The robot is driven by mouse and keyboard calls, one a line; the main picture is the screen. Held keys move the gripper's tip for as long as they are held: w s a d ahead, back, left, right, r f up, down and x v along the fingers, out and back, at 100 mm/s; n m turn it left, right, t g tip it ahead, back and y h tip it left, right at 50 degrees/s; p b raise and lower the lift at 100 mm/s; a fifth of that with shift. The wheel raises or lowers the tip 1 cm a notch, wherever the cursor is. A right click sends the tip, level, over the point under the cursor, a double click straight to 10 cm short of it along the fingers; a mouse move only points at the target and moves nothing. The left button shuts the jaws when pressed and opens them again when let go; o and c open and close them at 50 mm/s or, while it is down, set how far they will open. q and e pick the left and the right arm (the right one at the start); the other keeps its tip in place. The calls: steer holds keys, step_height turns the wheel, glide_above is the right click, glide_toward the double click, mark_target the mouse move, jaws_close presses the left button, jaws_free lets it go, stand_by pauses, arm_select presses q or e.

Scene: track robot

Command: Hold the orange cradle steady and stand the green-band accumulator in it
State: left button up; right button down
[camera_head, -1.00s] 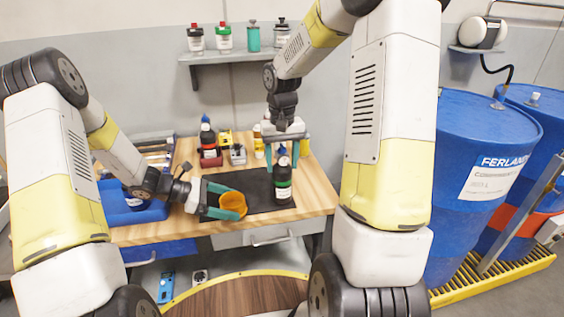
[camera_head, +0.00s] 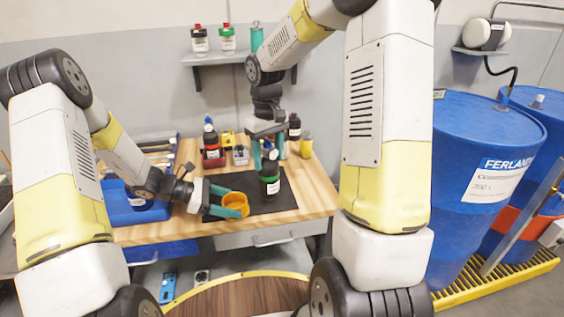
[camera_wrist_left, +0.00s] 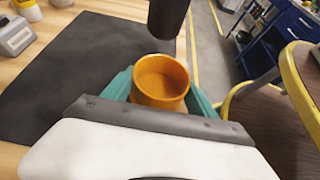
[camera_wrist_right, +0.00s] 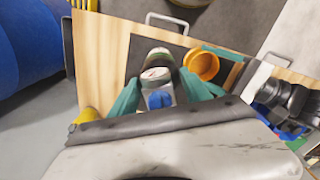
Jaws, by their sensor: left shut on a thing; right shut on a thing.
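The orange cradle (camera_head: 235,201) is a round open cup at the front of the black mat. My left gripper (camera_head: 226,203) is shut on it; in the left wrist view the cradle (camera_wrist_left: 160,84) sits between the teal fingers and looks empty. The green-band accumulator (camera_head: 270,176) is a dark bottle with a green band and white label. My right gripper (camera_head: 265,153) is shut on its upper part and holds it upright, right of and behind the cradle. In the right wrist view the accumulator (camera_wrist_right: 157,72) is between the fingers, beside the cradle (camera_wrist_right: 204,66).
The black mat (camera_head: 286,197) lies on the wooden bench (camera_head: 316,190). Several small items, including a red holder (camera_head: 212,155), a dark bottle (camera_head: 294,127) and a yellow bottle (camera_head: 306,145), stand behind it. A blue tray (camera_head: 120,208) is at left. Blue drums (camera_head: 470,150) stand at right.

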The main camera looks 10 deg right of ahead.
arm_select(q)
steer(key=shift+f, duration=0.15)
steer(key=shift+a, duration=0.1)
arm_select(e)
steer(key=a+r+n, duration=0.2)
steer(key=a+n, duration=0.9)
steer(key=n, duration=0.1)
steer(key=shift+s+n, duration=0.3)
steer(key=shift+s, duration=0.1)
steer(key=shift+f, duration=2.6)
steer(key=shift+c, duration=2.1)
jaws_free()
steer(key=shift+f, duration=0.1)
steer(key=shift+d, duration=0.1)
